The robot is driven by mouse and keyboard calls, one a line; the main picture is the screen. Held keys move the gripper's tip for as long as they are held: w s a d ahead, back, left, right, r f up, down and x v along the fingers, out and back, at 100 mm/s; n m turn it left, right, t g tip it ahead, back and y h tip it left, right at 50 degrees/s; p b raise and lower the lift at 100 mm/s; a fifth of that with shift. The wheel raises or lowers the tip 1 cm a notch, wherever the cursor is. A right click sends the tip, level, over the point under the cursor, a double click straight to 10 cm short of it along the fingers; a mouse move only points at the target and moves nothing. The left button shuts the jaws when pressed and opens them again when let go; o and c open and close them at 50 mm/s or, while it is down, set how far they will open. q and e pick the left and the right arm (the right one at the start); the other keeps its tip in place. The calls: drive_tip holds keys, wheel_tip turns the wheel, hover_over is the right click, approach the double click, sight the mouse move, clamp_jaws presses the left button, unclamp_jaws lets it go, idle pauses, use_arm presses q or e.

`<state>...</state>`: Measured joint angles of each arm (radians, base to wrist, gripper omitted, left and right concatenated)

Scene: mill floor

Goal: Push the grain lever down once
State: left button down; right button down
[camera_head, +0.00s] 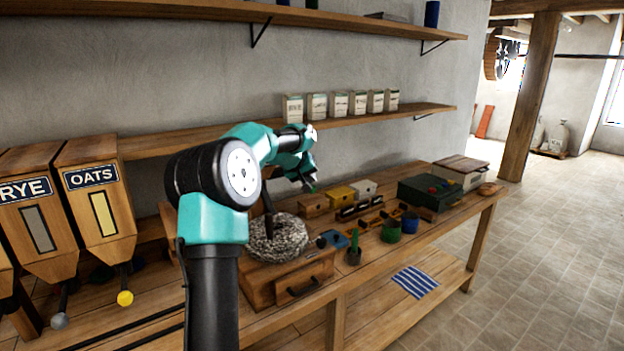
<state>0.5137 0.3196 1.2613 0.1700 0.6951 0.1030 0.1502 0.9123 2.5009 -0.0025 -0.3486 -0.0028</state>
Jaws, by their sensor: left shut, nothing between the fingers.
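Two wooden grain bins stand at the left, labelled RYE (20,215) and OATS (112,205). Below the OATS bin hangs a dark lever with a yellow knob (125,298). Below the RYE bin hangs a lever with a grey knob (60,320). My left gripper (310,186) is shut and empty. It is over the workbench, well to the right of both levers and apart from them, and appears behind and above the millstone. My left arm rises through the middle of the view. My right gripper is not in view.
The workbench (390,255) holds a round millstone (278,238) on a wooden box with a drawer, small cups, little boxes and a dark green case (430,193). White packets stand on a wall shelf (430,110) above. Open tiled floor lies to the right.

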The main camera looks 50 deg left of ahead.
use_arm(q)
drive_tip(key=shift+f, duration=0.85)
idle(1.1)
drive_tip(key=shift+r, duration=2.8)
wheel_tip(320, 180, up, 5)
drive_tip(key=shift+f, duration=0.1)
